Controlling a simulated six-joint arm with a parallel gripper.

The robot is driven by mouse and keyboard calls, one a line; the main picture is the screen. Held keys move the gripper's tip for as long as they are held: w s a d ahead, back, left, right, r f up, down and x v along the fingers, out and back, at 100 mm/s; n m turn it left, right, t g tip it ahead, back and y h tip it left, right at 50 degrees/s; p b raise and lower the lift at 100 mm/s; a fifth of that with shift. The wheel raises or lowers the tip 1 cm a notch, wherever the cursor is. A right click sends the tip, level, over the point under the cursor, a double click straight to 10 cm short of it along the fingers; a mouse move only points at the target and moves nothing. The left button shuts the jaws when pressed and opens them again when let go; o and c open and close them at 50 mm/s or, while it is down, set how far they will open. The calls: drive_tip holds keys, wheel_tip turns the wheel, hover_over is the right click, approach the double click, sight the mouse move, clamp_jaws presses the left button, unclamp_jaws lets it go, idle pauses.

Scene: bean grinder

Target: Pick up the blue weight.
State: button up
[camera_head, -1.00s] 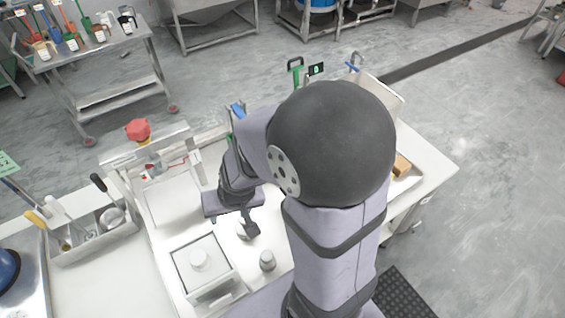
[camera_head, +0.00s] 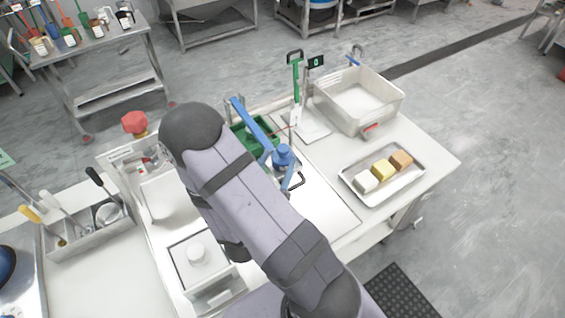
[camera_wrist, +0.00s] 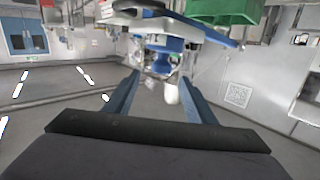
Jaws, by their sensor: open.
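A blue rounded piece, which looks like the blue weight (camera_head: 283,156), stands right of my arm in the head view, near a long blue lever (camera_head: 252,124). In the wrist view a blue piece (camera_wrist: 166,68) appears ahead, between the finger directions. I cannot tell its exact distance. My gripper (camera_wrist: 160,80) is open, with its two blue-grey fingers spread and nothing clearly held. In the head view my upper arm hides most of the gripper. The wrist view looks upside down.
A green container (camera_head: 258,134) stands behind the lever; it also shows in the wrist view (camera_wrist: 222,10). A lidded white box (camera_head: 186,262) is at the front left.

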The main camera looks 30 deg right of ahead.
sight(281, 155)
drive_tip(key=shift+s+a+f+n+t+b, duration=0.1)
drive_tip(key=shift+a+f+n+t+b, duration=0.15)
drive_tip(key=shift+f+t, duration=0.25)
drive_tip(key=shift+s+a+f+n+t+b, duration=0.15)
drive_tip(key=shift+f+n+t+b, duration=0.15)
drive_tip(key=shift+f, duration=0.25)
drive_tip(key=shift+w, duration=0.15)
drive_tip(key=shift+x, duration=1.05)
drive_tip(key=shift+w+d+r+p, duration=0.15)
drive_tip(key=shift+d+p, duration=0.25)
drive_tip(key=shift+p, duration=0.05)
drive_tip(key=p+x, duration=0.2)
drive_tip(key=x, duration=0.1)
drive_tip(key=shift+d, duration=0.35)
drive_tip(key=shift+w+d+f, duration=0.2)
drive_tip(key=shift+w+d, duration=0.05)
drive_tip(key=shift+w, duration=0.15)
clamp_jaws()
drive_tip(key=shift+r, duration=0.15)
